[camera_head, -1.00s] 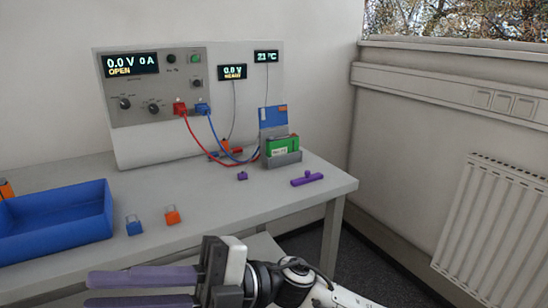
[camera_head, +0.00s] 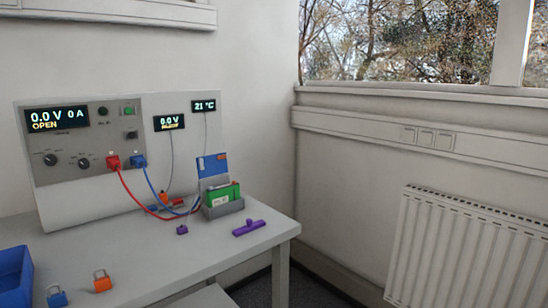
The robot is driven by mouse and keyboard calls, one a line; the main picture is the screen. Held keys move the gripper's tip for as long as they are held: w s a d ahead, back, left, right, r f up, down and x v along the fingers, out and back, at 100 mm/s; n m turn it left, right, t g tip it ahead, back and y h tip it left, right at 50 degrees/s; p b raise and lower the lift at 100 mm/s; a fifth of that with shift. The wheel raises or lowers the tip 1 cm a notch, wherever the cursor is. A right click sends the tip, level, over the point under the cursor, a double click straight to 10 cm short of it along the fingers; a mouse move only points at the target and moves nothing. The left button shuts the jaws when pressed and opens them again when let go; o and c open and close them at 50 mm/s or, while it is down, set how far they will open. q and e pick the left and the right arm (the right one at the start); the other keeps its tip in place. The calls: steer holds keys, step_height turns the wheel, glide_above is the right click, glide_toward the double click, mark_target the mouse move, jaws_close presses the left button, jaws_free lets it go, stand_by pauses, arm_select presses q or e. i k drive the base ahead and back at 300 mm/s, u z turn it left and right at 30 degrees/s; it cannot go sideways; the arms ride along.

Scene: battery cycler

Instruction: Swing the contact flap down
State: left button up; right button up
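The contact flap (camera_head: 213,167) is a blue panel with a small orange patch, standing raised at the back of the grey holder (camera_head: 224,208). A green battery (camera_head: 221,195) sits in the holder below the flap. The cycler (camera_head: 85,150) is a grey panel whose display reads 0.0 V, 0 A and OPEN. Its red plug (camera_head: 113,162) and blue plug (camera_head: 138,160) have cables running to the holder. Neither of my grippers shows in the head view.
A purple T-shaped piece (camera_head: 249,228) lies right of the holder, near the table's edge. A small purple piece (camera_head: 182,230) lies left of it. A blue padlock (camera_head: 56,296), an orange padlock (camera_head: 102,281) and a blue bin (camera_head: 14,278) are at the lower left.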

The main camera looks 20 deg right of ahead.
mark_target(213, 166)
steer(key=z, duration=1.55)
steer(key=i, duration=2.6)
steer(key=u, duration=3.25)
